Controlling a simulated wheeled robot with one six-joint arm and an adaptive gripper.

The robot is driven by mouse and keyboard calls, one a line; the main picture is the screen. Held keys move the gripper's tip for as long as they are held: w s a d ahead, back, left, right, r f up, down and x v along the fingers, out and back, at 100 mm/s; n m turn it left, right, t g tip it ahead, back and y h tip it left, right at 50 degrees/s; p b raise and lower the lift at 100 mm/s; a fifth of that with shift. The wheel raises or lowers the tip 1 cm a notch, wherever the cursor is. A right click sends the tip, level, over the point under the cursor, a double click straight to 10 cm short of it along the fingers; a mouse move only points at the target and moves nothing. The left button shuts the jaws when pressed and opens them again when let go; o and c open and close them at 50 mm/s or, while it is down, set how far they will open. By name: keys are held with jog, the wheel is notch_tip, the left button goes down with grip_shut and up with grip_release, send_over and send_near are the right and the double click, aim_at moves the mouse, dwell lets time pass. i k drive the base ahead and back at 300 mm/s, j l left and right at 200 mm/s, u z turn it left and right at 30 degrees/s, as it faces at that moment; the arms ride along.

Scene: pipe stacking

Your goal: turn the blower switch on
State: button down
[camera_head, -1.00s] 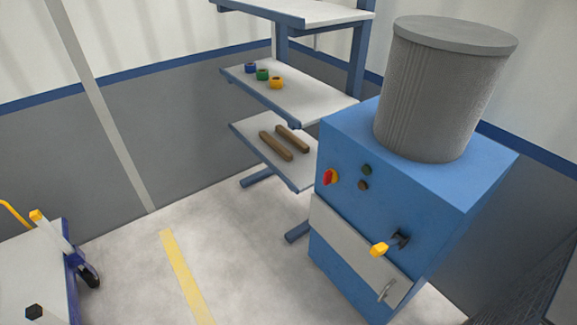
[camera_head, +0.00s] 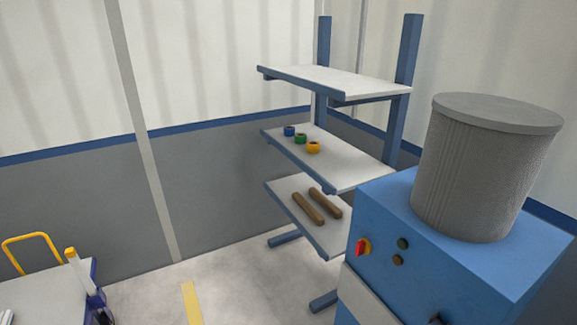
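The blower is a blue cabinet (camera_head: 398,222) at the right, with a grey ribbed drum (camera_head: 478,172) on top. A red and yellow rotary switch (camera_head: 364,246) sits on its front face, near the upper left. Next to the switch are a dark green button (camera_head: 403,243) and a brownish button (camera_head: 398,260). I cannot tell the switch's set position at this size. The lower part of the cabinet is cut off by the frame. My gripper is not in view.
A blue and white shelf rack (camera_head: 345,85) stands behind the blower. It holds several coloured rings (camera_head: 300,138) and two brown bars (camera_head: 318,206). A cart (camera_head: 50,290) is at the lower left. Open floor (camera_head: 245,285) with a yellow stripe (camera_head: 192,303) lies between.

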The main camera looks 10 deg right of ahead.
aim_at(363, 246)
jog(key=i+j, duration=0.2)
jog(key=i, duration=0.3)
jog(key=i+j, duration=0.15)
jog(key=i, duration=0.35)
